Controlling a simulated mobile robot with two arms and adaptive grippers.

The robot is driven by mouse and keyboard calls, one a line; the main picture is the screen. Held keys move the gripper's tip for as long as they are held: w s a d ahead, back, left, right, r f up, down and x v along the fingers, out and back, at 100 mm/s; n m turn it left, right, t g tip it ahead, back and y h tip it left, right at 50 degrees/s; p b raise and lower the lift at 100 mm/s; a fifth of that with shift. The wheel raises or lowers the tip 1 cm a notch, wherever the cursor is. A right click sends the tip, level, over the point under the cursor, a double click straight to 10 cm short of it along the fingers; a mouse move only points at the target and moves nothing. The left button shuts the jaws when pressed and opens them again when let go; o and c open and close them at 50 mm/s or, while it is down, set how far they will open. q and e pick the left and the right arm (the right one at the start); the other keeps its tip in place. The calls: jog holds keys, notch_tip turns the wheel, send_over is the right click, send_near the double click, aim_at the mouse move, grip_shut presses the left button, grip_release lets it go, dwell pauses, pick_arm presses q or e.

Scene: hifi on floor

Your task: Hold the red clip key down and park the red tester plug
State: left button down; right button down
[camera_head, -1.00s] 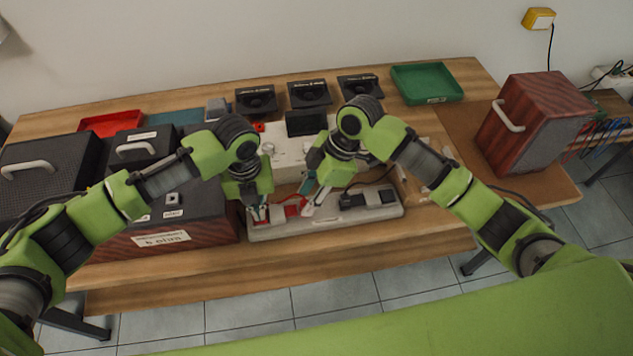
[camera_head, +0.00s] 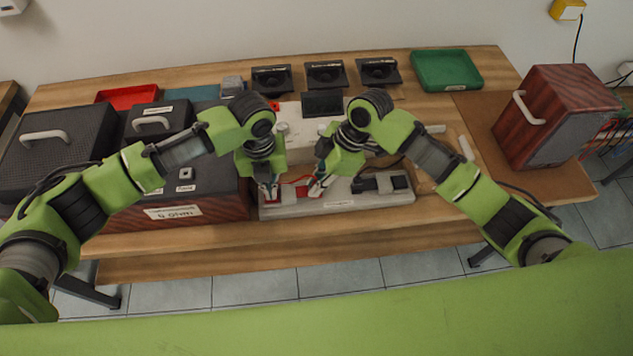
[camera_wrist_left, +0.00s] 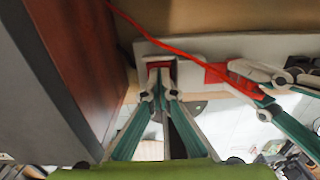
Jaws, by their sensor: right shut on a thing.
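A pale tester board (camera_head: 340,212) lies along the table's front, with red parts at its left end and a dark block at its right. My left gripper (camera_head: 268,192) points down at the red clip key (camera_head: 273,197). In the left wrist view its fingertips (camera_wrist_left: 160,92) are close together at the red clip key (camera_wrist_left: 160,65); whether they are fully shut or touching it is unclear. My right gripper (camera_head: 315,190) is shut on the red tester plug (camera_wrist_left: 242,69), low over the board beside a red part (camera_wrist_left: 215,73). A red lead (camera_wrist_left: 165,45) runs to the plug.
A dark speaker cabinet (camera_head: 215,207) stands close left of my left gripper. Behind the board is a white unit with a dark screen (camera_head: 322,104). Black drivers (camera_head: 325,75), a green tray (camera_head: 446,70) and a red tray (camera_head: 127,97) lie further back. A wooden speaker (camera_head: 555,115) is at right.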

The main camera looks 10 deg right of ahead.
jog(key=shift+r, duration=0.65)
dwell(0.9)
jog(key=shift+r, duration=1.6)
pick_arm(q)
jog(key=shift+r, duration=3)
